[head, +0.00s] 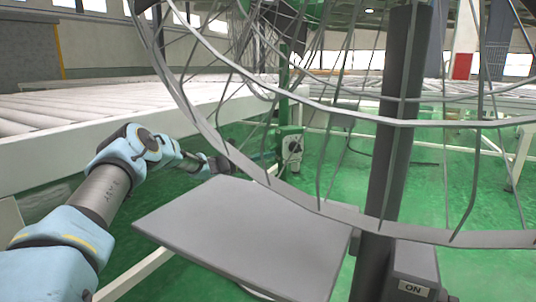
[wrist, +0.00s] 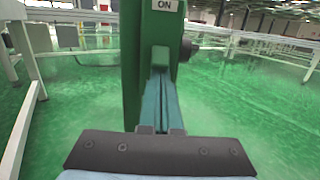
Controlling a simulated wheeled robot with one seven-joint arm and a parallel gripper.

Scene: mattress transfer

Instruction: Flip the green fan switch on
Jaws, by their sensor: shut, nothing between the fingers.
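The green fan switch is a green box on a green post (head: 290,150), with a pale dial on the side facing the head camera. In the wrist view the green post and box (wrist: 135,60) stand straight ahead, with an ON label at the top and a dark round knob on the right side. My gripper (wrist: 160,76) is shut and empty, its blue fingers pointing at the box below the label. Whether the fingertips touch it I cannot tell. In the head view my gripper (head: 222,164) is left of the switch, partly behind the fan's wire cage. The switch lever is not clear.
A large grey wire fan cage (head: 330,108) and its dark post (head: 395,150) fill the near right. A grey box with an ON label (head: 413,270) is on that post. A flat grey panel (head: 245,235) lies in front. A roller conveyor (head: 60,108) runs at left.

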